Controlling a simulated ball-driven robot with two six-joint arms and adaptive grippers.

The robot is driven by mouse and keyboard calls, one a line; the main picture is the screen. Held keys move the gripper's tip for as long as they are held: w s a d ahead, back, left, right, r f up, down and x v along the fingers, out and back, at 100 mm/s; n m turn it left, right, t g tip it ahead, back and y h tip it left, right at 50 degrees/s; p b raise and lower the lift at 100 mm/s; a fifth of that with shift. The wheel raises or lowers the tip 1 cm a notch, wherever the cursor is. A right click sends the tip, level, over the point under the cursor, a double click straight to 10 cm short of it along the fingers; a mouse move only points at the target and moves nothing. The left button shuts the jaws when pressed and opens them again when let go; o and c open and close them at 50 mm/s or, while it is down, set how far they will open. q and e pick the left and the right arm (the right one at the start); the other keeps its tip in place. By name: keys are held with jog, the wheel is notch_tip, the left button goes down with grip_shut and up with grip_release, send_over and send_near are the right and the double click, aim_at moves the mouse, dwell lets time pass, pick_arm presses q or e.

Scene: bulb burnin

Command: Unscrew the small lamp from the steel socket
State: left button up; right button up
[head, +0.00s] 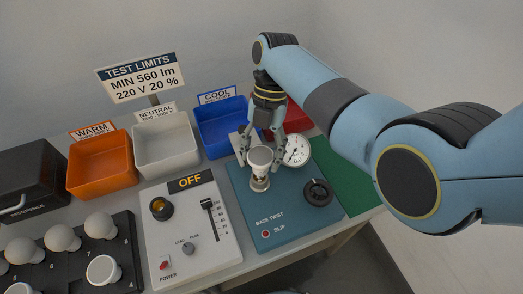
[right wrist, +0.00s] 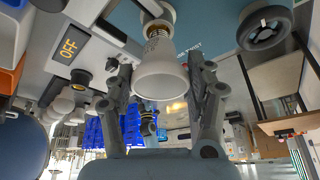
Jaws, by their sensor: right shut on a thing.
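The small lamp (head: 260,157) is white and stands upright in the steel socket (head: 259,184) on the blue test panel (head: 245,212). My right gripper (head: 260,165) comes down from above and is shut on the lamp, one finger on each side. Whether the thread is still engaged cannot be told. My left gripper is not in view.
A black ring (head: 318,192) and a round dial (head: 297,151) stand close to the right of the lamp. A white control box (head: 190,235) reading OFF is at left. Orange (head: 102,165), white (head: 167,146) and blue (head: 222,128) bins stand behind. A black rack (head: 125,262) holds several bulbs.

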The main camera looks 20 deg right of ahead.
jog(key=shift+a+r, duration=0.15)
jog(key=shift+r, duration=0.95)
jog(key=shift+r, duration=0.1)
jog(key=shift+r, duration=2.4)
